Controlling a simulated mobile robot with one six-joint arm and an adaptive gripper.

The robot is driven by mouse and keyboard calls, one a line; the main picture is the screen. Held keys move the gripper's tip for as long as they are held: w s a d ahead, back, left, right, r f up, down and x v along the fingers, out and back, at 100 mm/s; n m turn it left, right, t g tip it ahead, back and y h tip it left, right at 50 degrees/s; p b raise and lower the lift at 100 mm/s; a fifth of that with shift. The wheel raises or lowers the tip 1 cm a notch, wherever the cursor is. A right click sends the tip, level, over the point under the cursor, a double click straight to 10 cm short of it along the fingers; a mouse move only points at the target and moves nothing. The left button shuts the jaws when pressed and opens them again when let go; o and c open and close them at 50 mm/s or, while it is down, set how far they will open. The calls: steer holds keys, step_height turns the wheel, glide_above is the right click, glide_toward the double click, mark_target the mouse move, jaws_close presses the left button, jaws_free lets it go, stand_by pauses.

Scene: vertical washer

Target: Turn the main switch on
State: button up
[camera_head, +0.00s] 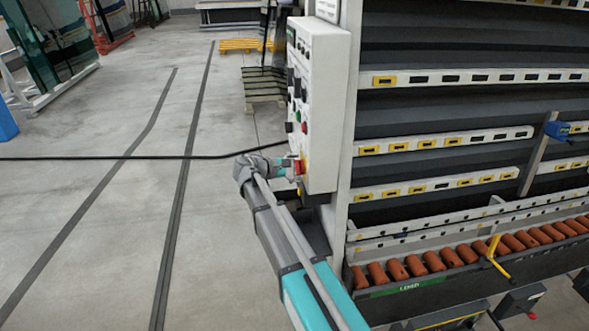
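A white control box (325,110) is mounted on the left end of the washer. Its narrow left face carries several small buttons and dark switches, seen at a steep angle. A red knob (299,167) sits low on that face; it looks like the main switch, but its setting is too small to read. My gripper (291,168) is at the knob, at the end of my grey and teal arm coming up from below. The fingers are tiny and partly hidden, so I cannot tell whether they touch or grip the knob.
The washer's slatted frame and orange-brown rollers (430,262) fill the right side. A black cable (130,158) crosses the view behind my wrist. Wooden pallets (262,85) and glass sheets (55,40) stand farther back. The grey floor at left is mostly clear.

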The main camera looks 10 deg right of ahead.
steer(key=c, duration=0.9)
steer(key=shift+a, duration=0.3)
steer(key=shift+d, duration=0.2)
steer(key=shift+m+t+b, duration=0.3)
steer(key=shift+b, duration=0.05)
steer(key=shift+s+d+f+m+t+h+b, duration=0.15)
steer(key=shift+m+t+h+b, duration=0.2)
steer(key=shift+m+b, duration=0.3)
steer(key=shift+c, duration=0.2)
steer(key=m+h+b, duration=0.1)
steer(key=m, duration=0.1)
steer(key=m+t+b, duration=0.1)
steer(key=m+b, duration=0.1)
steer(key=m, duration=0.1)
steer(key=shift+f+t+h+b, duration=0.1)
steer(key=shift+t+h+b, duration=0.15)
steer(key=shift+h+b, duration=0.1)
steer(key=m+h+b, duration=0.1)
steer(key=m+b, duration=0.1)
steer(key=m, duration=0.3)
steer(key=shift+h+b, duration=0.35)
steer(key=shift+h, duration=0.05)
steer(key=m+h+b, duration=0.1)
steer(key=m, duration=0.1)
steer(key=m+g+b, duration=0.1)
steer(key=m, duration=0.2)
steer(key=shift+h, duration=0.4)
steer(key=shift+m, duration=0.25)
